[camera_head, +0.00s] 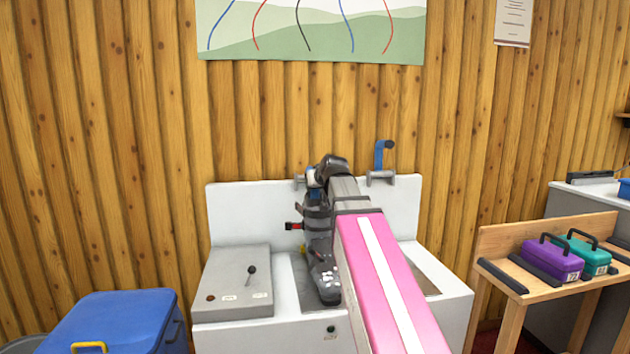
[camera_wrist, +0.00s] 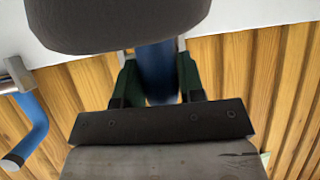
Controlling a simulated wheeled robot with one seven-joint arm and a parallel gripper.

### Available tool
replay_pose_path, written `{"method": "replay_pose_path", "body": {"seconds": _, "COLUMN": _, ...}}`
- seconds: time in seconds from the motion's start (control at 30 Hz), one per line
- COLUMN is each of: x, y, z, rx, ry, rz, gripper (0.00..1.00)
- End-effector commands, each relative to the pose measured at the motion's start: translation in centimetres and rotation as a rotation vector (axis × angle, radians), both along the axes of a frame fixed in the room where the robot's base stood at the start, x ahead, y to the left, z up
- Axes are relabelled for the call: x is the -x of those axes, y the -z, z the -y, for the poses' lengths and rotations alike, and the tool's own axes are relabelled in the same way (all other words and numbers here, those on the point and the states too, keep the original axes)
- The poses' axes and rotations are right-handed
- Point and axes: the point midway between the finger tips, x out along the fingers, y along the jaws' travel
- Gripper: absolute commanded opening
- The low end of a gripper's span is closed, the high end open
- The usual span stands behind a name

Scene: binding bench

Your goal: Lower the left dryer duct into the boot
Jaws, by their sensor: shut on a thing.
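The left dryer duct (camera_wrist: 156,72) is a blue tube between the two dark green fingers of my gripper (camera_wrist: 157,82), which is shut on it in the wrist view. In the head view a little of its blue (camera_head: 311,179) shows beside my dark wrist. The boot (camera_head: 323,280) is dark grey with buckles and stands upright in the white dryer unit, toe towards me. My gripper is above the boot's top. My arm hides part of the boot and its opening, so I cannot tell whether the duct's end is inside.
A second blue duct (camera_head: 379,156) stands on the white dryer's (camera_head: 240,215) back panel, right of my arm. A grey control box (camera_head: 236,283) with a lever is at left. A blue cooler (camera_head: 115,320) stands front left. A wooden bench (camera_head: 503,240) with purple and teal cases is at right.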

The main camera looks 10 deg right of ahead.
Motion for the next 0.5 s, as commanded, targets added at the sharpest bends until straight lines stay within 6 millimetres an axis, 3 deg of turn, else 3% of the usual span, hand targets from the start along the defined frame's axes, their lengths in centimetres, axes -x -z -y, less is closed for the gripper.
{"method": "replay_pose_path", "body": {"seconds": 0.5, "x": -0.03, "y": 0.74, "z": -0.01, "rx": 0.001, "ry": -0.001, "rz": 0.049, "gripper": 0.00}}
